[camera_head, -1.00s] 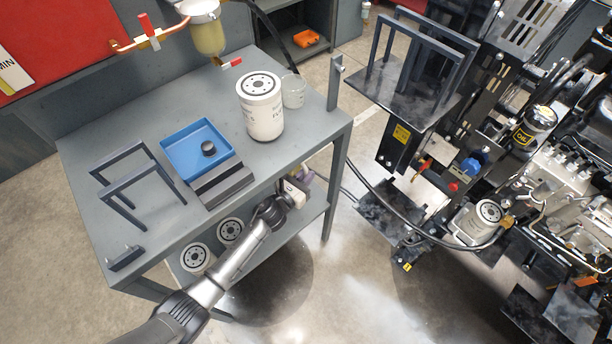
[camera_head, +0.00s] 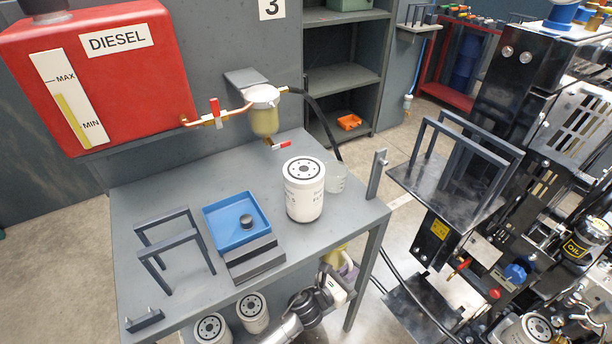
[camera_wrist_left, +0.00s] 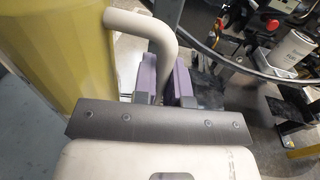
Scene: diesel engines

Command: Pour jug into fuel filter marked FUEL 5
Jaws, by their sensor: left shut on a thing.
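My left gripper (camera_head: 345,272) is low beside the front right of the workbench. In the left wrist view its purple fingers (camera_wrist_left: 166,80) are shut on the pale curved handle (camera_wrist_left: 160,30) of a yellow jug (camera_wrist_left: 60,50). The jug looks upright; only a small part of it (camera_head: 334,258) shows in the head view. A large white filter (camera_head: 304,195) stands upright on the bench, its label partly readable as "FU". Another white filter (camera_wrist_left: 292,55) is at the engine stand. I cannot read FUEL 5 on any filter. My right gripper is not in view.
The grey bench (camera_head: 150,205) holds a blue tray (camera_head: 225,215), a grey frame (camera_head: 170,245) and a clear beaker (camera_head: 336,180). A red DIESEL tank (camera_head: 150,90) with a filter bowl (camera_head: 264,118) hangs behind. The engine stand (camera_head: 450,190) is at right. Two filters (camera_head: 253,310) stand below.

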